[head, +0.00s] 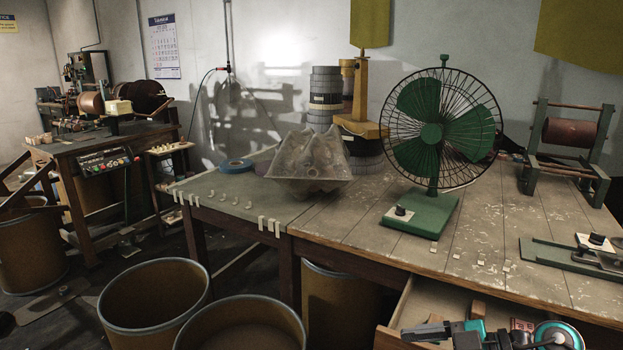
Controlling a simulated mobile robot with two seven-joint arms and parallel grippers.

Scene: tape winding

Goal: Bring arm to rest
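My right gripper (428,332) shows at the bottom right, at the front of the open drawer below the worktable (345,217). Its dark fingers point left. It is small and cut by the frame's lower edge, so I cannot tell whether it is open or shut. I see nothing clearly held in it. My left gripper and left arm are out of view.
A green fan (432,132), a crumpled translucent bag (310,165), a blue tape roll (236,165) and stacked rolls (325,95) stand on the table. The open drawer (397,312) juts out in front. Brown drums (150,303) stand on the floor at lower left.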

